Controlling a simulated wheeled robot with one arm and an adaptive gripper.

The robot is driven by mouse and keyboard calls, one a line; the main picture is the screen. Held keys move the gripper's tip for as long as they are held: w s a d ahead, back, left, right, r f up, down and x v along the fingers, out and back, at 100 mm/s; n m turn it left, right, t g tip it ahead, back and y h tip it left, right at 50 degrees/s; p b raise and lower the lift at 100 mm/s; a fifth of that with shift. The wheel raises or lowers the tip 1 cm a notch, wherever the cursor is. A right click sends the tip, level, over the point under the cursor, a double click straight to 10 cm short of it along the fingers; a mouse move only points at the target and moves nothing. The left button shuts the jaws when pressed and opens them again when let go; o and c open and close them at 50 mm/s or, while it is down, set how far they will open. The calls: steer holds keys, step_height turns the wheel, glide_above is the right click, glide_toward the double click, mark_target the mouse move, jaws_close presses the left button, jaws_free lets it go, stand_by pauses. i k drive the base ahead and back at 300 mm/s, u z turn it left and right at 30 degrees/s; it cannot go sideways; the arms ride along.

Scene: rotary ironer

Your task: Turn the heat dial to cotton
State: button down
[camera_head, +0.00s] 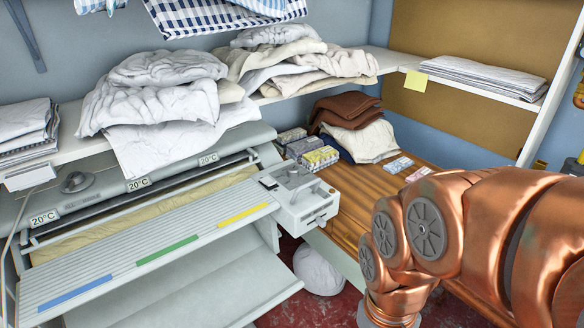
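The rotary ironer (150,235) fills the left and middle of the view, with a slatted front board marked by blue, green and yellow strips. Three small labels on it read 20°C, one of them near the left end (44,217). A pale control box (300,197) sits at its right end with small raised parts on top. I cannot make out a heat dial or a cotton mark there. A round grey part (76,182) lies on the ironer's upper left. My copper arm comes in from the lower right; my gripper is below the picture's edge and hidden.
A wooden counter (350,207) right of the control box holds folded cloths (362,142) and small boxes (320,158). A shelf (70,152) above the ironer bears rumpled white linen (160,85). A white round bundle (318,270) lies on the red floor (305,312).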

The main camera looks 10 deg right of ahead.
mark_target(293, 172)
steer(key=u, duration=0.45)
steer(key=i, duration=1)
steer(key=z, duration=0.3)
